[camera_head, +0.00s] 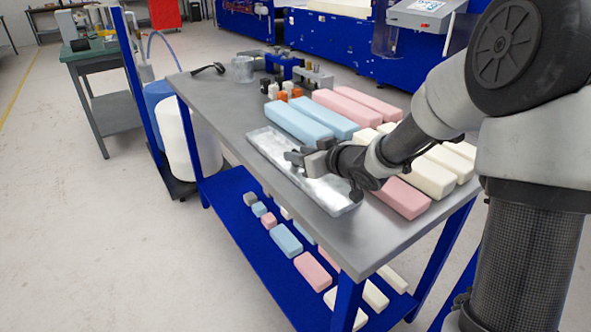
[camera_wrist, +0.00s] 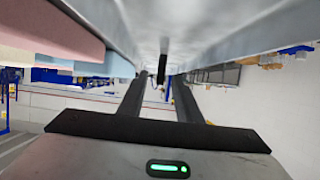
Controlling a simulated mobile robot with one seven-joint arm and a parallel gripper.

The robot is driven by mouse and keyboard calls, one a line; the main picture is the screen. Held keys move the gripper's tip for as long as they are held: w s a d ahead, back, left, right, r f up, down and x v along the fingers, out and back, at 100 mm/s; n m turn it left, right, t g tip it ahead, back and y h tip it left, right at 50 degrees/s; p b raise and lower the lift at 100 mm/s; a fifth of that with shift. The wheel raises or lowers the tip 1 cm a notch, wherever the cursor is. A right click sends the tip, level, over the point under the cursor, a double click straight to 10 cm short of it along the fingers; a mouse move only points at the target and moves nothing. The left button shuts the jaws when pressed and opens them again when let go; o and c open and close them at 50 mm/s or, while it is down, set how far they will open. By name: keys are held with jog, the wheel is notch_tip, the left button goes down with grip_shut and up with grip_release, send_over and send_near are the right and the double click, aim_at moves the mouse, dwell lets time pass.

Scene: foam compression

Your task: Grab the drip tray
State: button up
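The drip tray (camera_head: 267,143) is a long, shallow, shiny metal tray lying flat along the near left edge of the grey worktable. My gripper (camera_head: 304,158) is low over the middle of the tray and hides part of its far side. In the wrist view the two dark fingers of my gripper (camera_wrist: 160,82) stand apart, with a clear gap and nothing held between them. A blurred grey metal surface fills the top of that view. I cannot tell whether a finger touches the tray.
Blue foam blocks (camera_head: 297,122), pink blocks (camera_head: 402,198) and cream blocks (camera_head: 428,177) lie right of the tray on the worktable (camera_head: 222,113). Small orange and white pieces, metal fixtures and a clear beaker (camera_head: 242,69) stand behind. The lower blue shelf (camera_head: 232,190) holds more blocks.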

jog(key=shift+w+a, duration=0.1)
jog(key=shift+w, duration=0.05)
grip_shut()
